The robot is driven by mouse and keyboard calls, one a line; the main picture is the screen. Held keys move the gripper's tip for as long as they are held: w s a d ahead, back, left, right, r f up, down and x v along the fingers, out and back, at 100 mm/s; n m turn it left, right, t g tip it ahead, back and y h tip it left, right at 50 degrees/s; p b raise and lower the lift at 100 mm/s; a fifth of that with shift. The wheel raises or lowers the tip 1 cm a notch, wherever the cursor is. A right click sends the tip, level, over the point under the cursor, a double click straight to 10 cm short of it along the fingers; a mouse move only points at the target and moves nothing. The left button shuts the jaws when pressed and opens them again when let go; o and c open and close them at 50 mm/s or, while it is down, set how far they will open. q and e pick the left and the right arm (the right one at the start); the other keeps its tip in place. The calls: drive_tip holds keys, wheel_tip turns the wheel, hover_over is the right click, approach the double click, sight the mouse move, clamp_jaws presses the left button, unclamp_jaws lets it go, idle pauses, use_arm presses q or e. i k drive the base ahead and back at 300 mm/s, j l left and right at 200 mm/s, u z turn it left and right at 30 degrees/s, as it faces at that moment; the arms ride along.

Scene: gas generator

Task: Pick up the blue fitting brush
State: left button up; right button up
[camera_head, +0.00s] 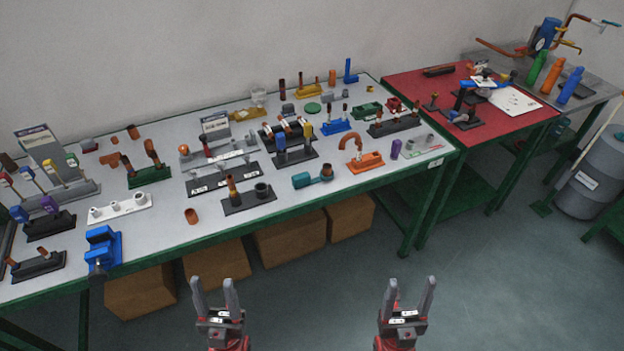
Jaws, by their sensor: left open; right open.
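Several blue-topped tools stand on the long workbench (160,220), and I cannot tell for sure which is the fitting brush. One blue-handled tool (18,213) stands in a dark rack (48,228) at the left end, near a purple-handled one (50,204). Another blue upright tool (280,140) stands in a dark holder (294,158) mid-bench, beside a yellow one (306,132). Any bristles are too small to make out. My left gripper (214,291) and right gripper (411,291) are both open and empty, low in the view, in front of the bench and apart from these tools.
A blue vise (103,248) sits at the bench's front edge. Copper fittings, racks and an orange stand (366,162) crowd the top. Cardboard boxes (290,236) lie below. A red-topped table (420,88) adjoins on the right. The floor (500,290) at right front is clear.

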sight(280, 139)
drive_tip(key=i+l+u, duration=0.4)
drive_tip(key=i+l, duration=0.15)
drive_tip(key=l, duration=0.15)
drive_tip(key=i+l+u, duration=0.2)
drive_tip(key=l, duration=0.25)
drive_tip(key=i+l+u, duration=0.2)
drive_tip(key=l, duration=0.25)
